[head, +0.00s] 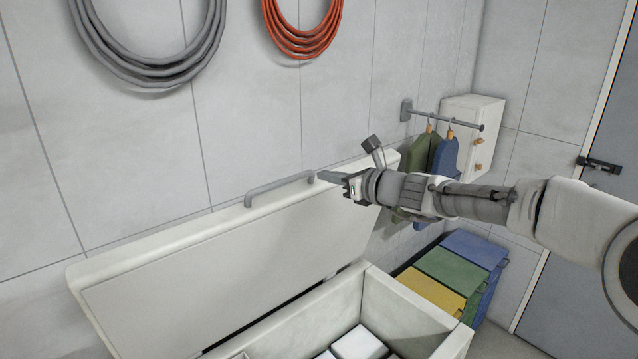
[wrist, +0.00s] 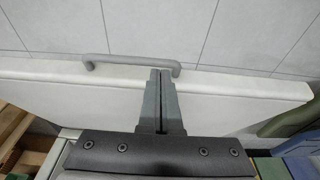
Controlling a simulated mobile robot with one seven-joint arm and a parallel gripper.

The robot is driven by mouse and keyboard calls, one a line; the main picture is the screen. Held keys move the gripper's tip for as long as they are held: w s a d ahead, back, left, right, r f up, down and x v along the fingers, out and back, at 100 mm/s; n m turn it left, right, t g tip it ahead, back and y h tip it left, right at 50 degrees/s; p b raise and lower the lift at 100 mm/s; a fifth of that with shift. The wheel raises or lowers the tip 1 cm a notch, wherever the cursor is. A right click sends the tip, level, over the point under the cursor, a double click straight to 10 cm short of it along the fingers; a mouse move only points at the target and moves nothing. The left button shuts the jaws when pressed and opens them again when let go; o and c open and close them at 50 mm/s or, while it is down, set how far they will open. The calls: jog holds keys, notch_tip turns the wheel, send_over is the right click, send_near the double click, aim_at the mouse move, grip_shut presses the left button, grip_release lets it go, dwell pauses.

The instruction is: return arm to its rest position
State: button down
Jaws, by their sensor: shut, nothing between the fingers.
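My gripper (head: 334,178) is at the end of my arm, which reaches in from the right of the head view. It points left, close to the right end of the grey handle (head: 280,188) on the raised lid (head: 225,250) of a white chest. In the wrist view my gripper's fingers (wrist: 160,75) are together and empty, overlapping the handle (wrist: 110,60) near its right end. I cannot tell whether they touch it. The lid stands open, tilted back towards the wall.
The open chest (head: 345,300) holds white boxes (head: 358,343). A grey hose (head: 150,75) and an orange hose (head: 303,45) hang on the wall. Green and blue garments (head: 443,160) hang from a rail (head: 450,118) behind my arm. Coloured bins (head: 465,262) stand below, and a grey door (head: 590,240) is at right.

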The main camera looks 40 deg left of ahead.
jog(key=d+r, duration=0.4)
jog(key=d, duration=0.1)
jog(key=shift+s+r, duration=0.15)
jog(key=s+d+f+n+t+h+b, duration=0.1)
jog(key=s+d+f+n+h, duration=0.2)
jog(key=d, duration=0.7)
jog(key=d+n+t+h, duration=0.1)
jog(key=d+n+h, duration=0.2)
jog(key=d+n, duration=0.45)
jog(key=s+d+f+n+t+h+b, duration=0.1)
jog(key=s+d+f+n+h, duration=0.15)
jog(key=d, duration=0.95)
jog(key=s+d+f+n+h, duration=0.2)
jog(key=s+d, duration=0.2)
jog(key=d, duration=0.5)
jog(key=s+d+f+n+h+b, duration=0.1)
jog(key=s+d, duration=0.3)
jog(key=d, duration=0.5)
jog(key=s+d+f+n+t+h, duration=0.1)
jog(key=s+d+f+n+h, duration=0.2)
jog(key=d, duration=0.6)
jog(key=shift+s+f+h, duration=0.3)
jog(key=shift+s+h, duration=0.25)
jog(key=shift+s, duration=0.3)
jog(key=shift+a, duration=0.15)
